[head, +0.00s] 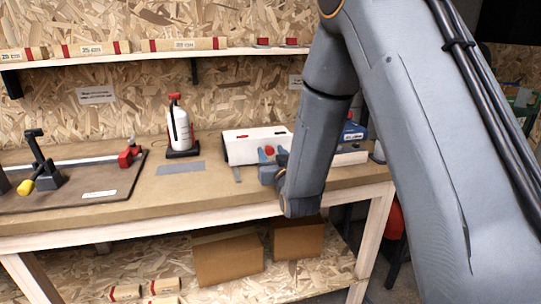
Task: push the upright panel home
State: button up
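A long white panel-like piece (252,146) with a dark left end stands along the bench, and my arm crosses in front of it. A white part to the right of the arm (350,158) may be the same piece. I cannot tell for sure which thing is the upright panel. My wrist hangs in front of the bench. A blue-grey shape with a red part (268,172) sits just left of it, in front of the white piece. I cannot tell whether this is a clamp or my gripper. Fingertips and any contact are not clear.
A white bottle with a red top (180,128) stands left on the wooden bench (150,212). A dark board with a black-and-yellow tool (45,178) and a red block (130,155) lies farther left. Cardboard boxes (228,257) sit below. A shelf (130,58) holds tubes.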

jog(key=shift+s+d+b, duration=0.2)
jog(key=shift+s+d, duration=0.05)
jog(key=shift+s, duration=1.05)
jog(key=shift+s+d+b, duration=0.15)
jog(key=shift+s+d, duration=0.1)
jog(key=shift+s, duration=1)
jog(key=shift+s+d+b, duration=0.2)
jog(key=shift+s+d, duration=0.05)
jog(key=shift+s, duration=1.05)
